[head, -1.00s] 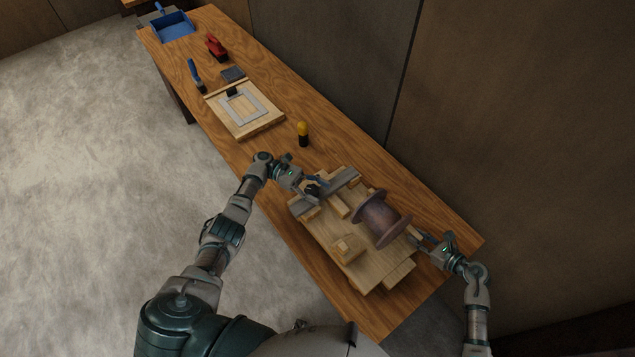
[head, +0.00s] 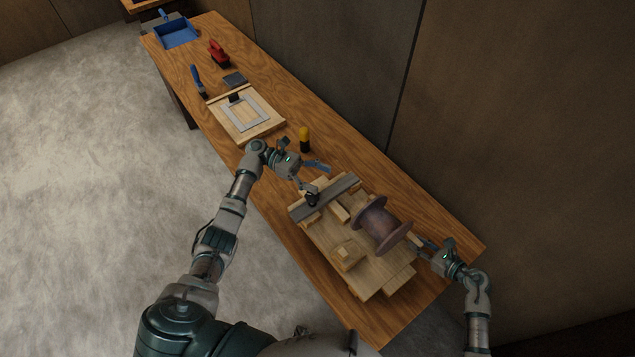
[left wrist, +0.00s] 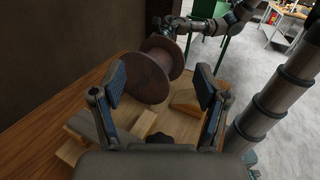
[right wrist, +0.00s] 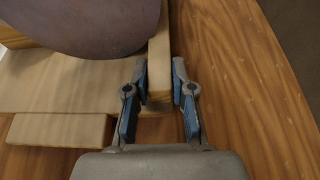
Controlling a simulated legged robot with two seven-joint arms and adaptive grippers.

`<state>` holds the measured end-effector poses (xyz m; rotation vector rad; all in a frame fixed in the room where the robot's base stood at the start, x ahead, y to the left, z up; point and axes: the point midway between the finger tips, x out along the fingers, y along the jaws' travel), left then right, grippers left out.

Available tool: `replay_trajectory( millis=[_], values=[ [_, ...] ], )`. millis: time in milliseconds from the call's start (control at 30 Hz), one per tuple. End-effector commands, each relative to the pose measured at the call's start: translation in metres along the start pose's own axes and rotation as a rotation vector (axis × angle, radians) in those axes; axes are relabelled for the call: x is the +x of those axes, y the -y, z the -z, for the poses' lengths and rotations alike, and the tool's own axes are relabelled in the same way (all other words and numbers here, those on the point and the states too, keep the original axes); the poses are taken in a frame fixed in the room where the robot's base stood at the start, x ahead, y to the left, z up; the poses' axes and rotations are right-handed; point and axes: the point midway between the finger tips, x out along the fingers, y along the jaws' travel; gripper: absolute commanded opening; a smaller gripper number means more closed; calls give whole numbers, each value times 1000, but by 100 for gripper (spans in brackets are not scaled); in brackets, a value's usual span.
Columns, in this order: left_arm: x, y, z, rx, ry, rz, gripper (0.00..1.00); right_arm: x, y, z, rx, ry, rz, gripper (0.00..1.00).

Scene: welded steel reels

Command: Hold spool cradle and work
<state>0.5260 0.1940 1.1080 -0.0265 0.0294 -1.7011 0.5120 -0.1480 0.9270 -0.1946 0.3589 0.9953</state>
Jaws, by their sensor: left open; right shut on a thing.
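The wooden spool cradle (head: 365,273) lies on the bench, with a rusty brown steel reel (head: 380,225) resting on its side on it. A grey metal bar (head: 335,195) with a black knob (head: 312,199) crosses the cradle's left end. My left gripper (head: 318,179) is open and empty, just above the bar and knob. In the left wrist view the knob (left wrist: 160,138) shows between and below its spread fingers.
A wooden board with a grey frame (head: 245,113) lies further up the bench. A yellow-and-black cylinder (head: 305,140), blue-handled brush (head: 197,80), grey block (head: 235,79), red tool (head: 218,53) and blue tray (head: 176,33) stand around it. A wall borders the right side.

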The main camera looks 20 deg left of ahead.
Motion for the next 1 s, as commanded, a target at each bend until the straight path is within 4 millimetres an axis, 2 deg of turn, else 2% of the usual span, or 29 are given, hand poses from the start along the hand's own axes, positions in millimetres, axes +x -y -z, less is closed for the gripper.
replay_trajectory(
  millis=[67,167,267,300,400,500,567,633,733,833,900,967,1000],
  values=[
    [-11,-16,9,-81,10,-102,75,2,-4,2,3,-3,-11,0],
    [-38,-46,35,-227,14,-320,75,2,-4,2,3,-3,-11,0],
    [-67,-70,84,-251,-113,-580,75,2,-4,2,3,-3,-10,0],
    [-78,-74,105,-188,-220,-669,75,3,-4,2,3,-3,-10,0],
    [-104,-78,141,63,-523,-820,75,2,-4,2,3,-4,-10,0],
    [-134,-76,153,369,-828,-916,75,2,-4,2,3,-4,-10,0],
    [-148,-73,148,575,-1004,-948,75,2,-4,2,3,-4,-10,0],
    [-159,-67,132,832,-1199,-963,75,2,-4,2,2,-3,-10,0],
    [-160,-52,92,1233,-1453,-947,75,2,-3,3,2,-3,-10,0],
    [-138,-26,45,1657,-1663,-888,75,2,-3,3,2,-3,-10,0],
    [-110,1,28,1927,-1789,-794,75,2,-3,3,3,-3,-9,0],
    [-85,27,33,2094,-1885,-666,75,2,-3,3,3,-4,-9,0],
    [-72,42,45,2152,-1938,-570,75,2,-3,3,3,-4,-9,0]
  ],
)
